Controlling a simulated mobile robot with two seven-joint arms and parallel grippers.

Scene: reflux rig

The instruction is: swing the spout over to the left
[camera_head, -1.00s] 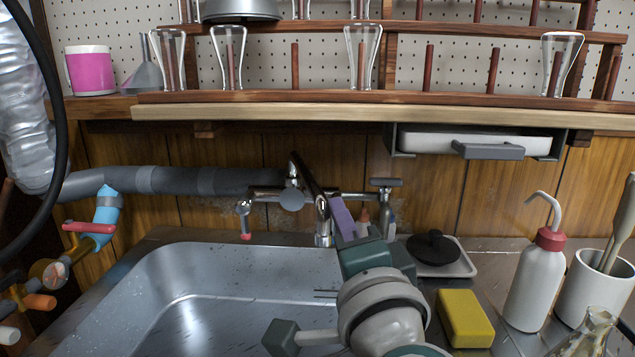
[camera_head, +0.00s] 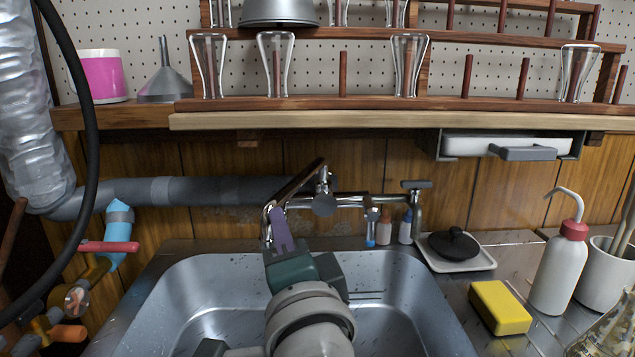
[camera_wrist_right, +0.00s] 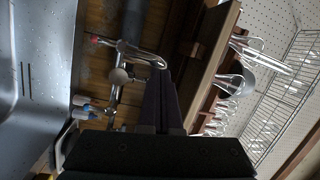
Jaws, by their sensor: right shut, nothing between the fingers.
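The chrome spout (camera_head: 296,190) belongs to the wall tap over the sink. In the head view it slants from the tap body (camera_head: 325,204) down and to the left, its outlet end over the sink's back edge. It also shows in the right wrist view (camera_wrist_right: 143,55), close to the fingers. My right gripper (camera_head: 279,216) is shut and empty, its purple fingers upright beside the lower part of the spout, on its right side. I cannot tell whether they touch it. In the wrist view the dark fingers (camera_wrist_right: 158,92) are together.
The steel sink (camera_head: 185,280) lies below. Small bottles (camera_head: 405,228), a black-lidded dish (camera_head: 452,246), a yellow sponge (camera_head: 500,307) and a wash bottle (camera_head: 560,265) stand to the right. A shelf with glassware (camera_head: 380,119) is above.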

